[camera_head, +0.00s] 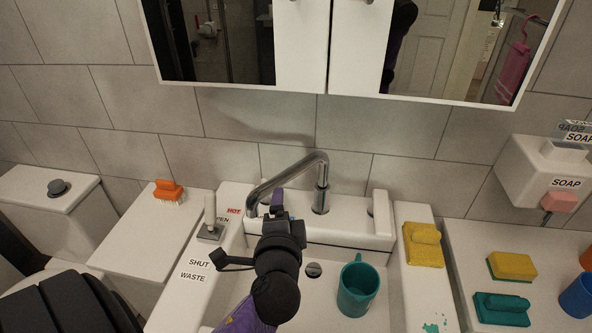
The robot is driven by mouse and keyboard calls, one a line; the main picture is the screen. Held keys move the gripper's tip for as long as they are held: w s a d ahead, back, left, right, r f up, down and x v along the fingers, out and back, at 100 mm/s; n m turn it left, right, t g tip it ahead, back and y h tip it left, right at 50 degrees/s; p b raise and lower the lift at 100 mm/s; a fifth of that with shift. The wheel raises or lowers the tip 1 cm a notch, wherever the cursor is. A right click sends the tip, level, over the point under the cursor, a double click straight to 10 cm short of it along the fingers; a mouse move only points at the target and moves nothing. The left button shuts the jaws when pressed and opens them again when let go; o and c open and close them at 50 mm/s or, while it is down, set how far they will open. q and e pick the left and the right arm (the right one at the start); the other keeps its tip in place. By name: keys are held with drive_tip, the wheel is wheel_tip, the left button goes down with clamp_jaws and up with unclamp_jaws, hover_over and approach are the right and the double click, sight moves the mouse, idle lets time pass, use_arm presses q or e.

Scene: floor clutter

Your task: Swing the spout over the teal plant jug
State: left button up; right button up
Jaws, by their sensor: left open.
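The chrome spout (290,173) rises from its post behind the sink and reaches to the left and forward, its tip ending left of the tap post. The teal plant jug (357,288) stands upright in the right part of the sink basin, away from the spout tip. My left gripper (277,203) is open and close to the spout's outer end, overlapping it in the picture; I cannot tell whether it touches. My left wrist hides part of the basin. My right gripper is not in view.
A white lever (210,214) stands left of the sink near the HOT label. An orange brush (167,191) lies on the left ledge. Yellow (424,244) and teal (501,309) sponges lie right. A mirrored cabinet (300,45) hangs above. The basin around the jug looks clear.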

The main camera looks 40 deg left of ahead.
sight(281, 184)
use_arm(q)
drive_tip(key=b+x, duration=0.1)
drive_tip(key=x, duration=0.8)
drive_tip(key=shift+s+a, duration=0.1)
drive_tip(key=shift+a, duration=0.05)
clamp_jaws()
drive_tip(key=shift+f, duration=0.15)
idle(0.8)
